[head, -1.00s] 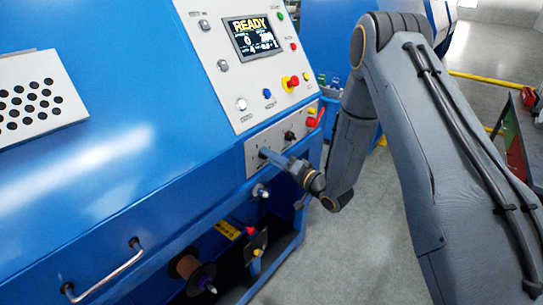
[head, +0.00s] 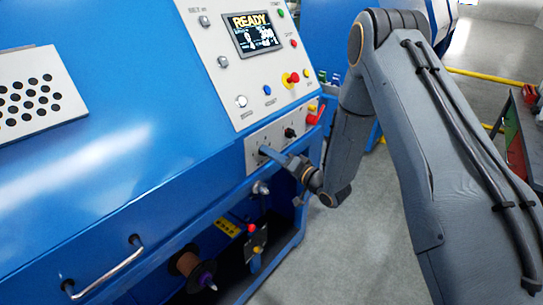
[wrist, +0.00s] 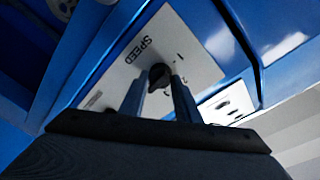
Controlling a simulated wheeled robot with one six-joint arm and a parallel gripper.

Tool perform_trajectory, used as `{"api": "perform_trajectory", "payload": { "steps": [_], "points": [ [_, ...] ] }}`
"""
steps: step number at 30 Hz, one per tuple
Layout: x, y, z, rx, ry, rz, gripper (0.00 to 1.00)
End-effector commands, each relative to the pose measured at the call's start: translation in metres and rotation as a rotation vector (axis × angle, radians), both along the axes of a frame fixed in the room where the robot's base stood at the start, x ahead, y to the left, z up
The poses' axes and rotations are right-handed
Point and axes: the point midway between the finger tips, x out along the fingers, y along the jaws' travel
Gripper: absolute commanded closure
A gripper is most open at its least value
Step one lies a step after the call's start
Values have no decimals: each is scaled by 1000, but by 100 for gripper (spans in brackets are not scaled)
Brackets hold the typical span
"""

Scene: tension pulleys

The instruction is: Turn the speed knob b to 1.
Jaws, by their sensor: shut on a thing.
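A black speed knob (wrist: 160,76) sits on a light panel plate marked SPEED in the wrist view, with small scale marks beside it. My gripper (wrist: 158,90) has one finger on each side of this knob and is shut on it. The exact pointer setting is too dark to read. In the head view my gripper (head: 268,153) reaches the left part of the lower grey panel (head: 256,141), and the held knob is hidden behind the fingers. A second black knob (head: 290,132) shows on the same panel, to the right.
Above is a control panel with a READY screen (head: 252,35), buttons and a red knob on yellow (head: 290,80). A red handle (head: 316,115) is close right of the lower panel. Below are a metal fitting (head: 261,188) and a spool (head: 190,264). Open floor lies right.

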Motion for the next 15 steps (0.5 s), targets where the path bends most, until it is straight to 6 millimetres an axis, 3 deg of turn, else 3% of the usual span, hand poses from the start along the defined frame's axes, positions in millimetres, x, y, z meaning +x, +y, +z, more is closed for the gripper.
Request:
{"api": "perform_trajectory", "payload": {
  "steps": [15],
  "points": [
    [1, 0, -3, -257, -331, 0, 93]
  ]
}}
